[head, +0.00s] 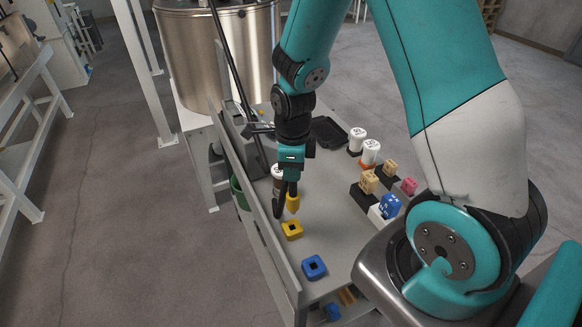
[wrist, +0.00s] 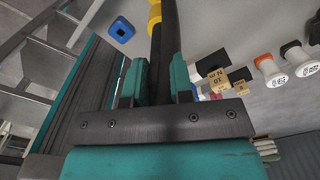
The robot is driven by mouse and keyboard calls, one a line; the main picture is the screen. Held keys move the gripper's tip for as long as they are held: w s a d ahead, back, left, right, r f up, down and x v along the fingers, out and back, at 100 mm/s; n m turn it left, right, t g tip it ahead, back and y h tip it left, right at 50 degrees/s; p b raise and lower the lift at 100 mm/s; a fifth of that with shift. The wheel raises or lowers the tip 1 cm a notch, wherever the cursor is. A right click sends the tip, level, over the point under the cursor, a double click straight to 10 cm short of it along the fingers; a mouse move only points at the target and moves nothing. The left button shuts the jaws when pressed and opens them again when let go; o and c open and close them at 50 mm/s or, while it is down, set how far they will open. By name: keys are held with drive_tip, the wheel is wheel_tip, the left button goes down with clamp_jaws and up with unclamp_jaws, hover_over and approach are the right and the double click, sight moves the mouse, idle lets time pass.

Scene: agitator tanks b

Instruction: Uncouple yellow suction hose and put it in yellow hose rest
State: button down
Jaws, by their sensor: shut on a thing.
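My gripper (head: 289,178) points down over the bench and is shut on the dark yellow suction hose. In the wrist view, the hose (wrist: 168,45) runs between my two fingers (wrist: 158,82). The hose's yellow end (head: 292,203) hangs below my gripper; it also shows in the wrist view (wrist: 155,14). The yellow hose rest (head: 292,230), a square block with a dark opening, sits on the bench just below the yellow end. The end looks apart from the rest, but the exact gap is hard to tell.
A blue square hose rest (head: 314,267) lies nearer the bench's front. Lettered blocks (head: 368,182) and white-capped containers (head: 371,150) stand to the right. A black tray (head: 328,131) lies behind. A raised rail (head: 262,217) borders the left side. A steel tank (head: 217,60) stands at the back.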

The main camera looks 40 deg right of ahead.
sight(293, 193)
drive_tip(key=shift+r, duration=0.2)
drive_tip(key=shift+r+p, duration=0.2)
drive_tip(key=shift+p, duration=0.1)
drive_tip(key=shift+f+b, duration=2.25)
drive_tip(key=shift+f, duration=0.85)
drive_tip(key=shift+f+b, duration=1.1)
drive_tip(key=shift+f, duration=0.45)
drive_tip(key=c, duration=0.9)
unclamp_jaws()
drive_tip(key=shift+r, duration=0.1)
